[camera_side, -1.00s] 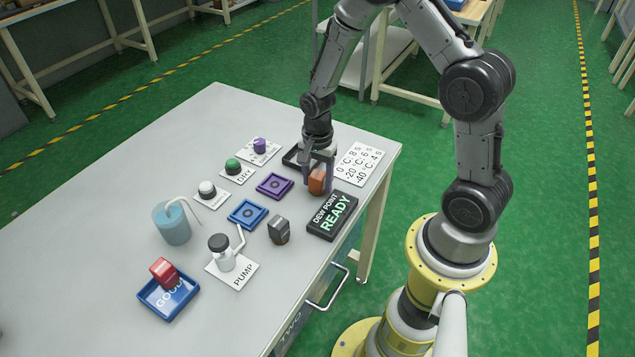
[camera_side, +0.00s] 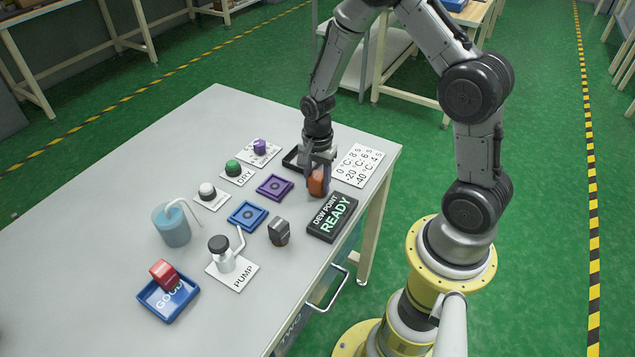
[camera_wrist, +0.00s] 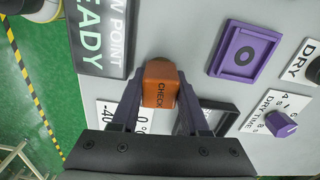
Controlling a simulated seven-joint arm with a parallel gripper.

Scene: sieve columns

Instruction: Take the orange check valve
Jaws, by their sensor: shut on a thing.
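The orange check valve (camera_side: 318,181) is a small block at the far right part of the table. In the wrist view the valve (camera_wrist: 160,87) shows the word CHECK on its face. My gripper (camera_side: 319,176) points down over it, with its two purple-grey fingers on either side of the valve. In the wrist view my gripper (camera_wrist: 158,108) is shut on it. I cannot tell whether the valve still touches the table.
The DEW POINT READY sign (camera_side: 332,216) lies close beside the valve. A black tray (camera_wrist: 220,116), a purple tray (camera_side: 274,187) and a temperature card (camera_side: 358,165) are near. A dark block (camera_side: 279,232), a blue tray (camera_side: 248,215) and a pump bottle (camera_side: 223,256) stand farther left.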

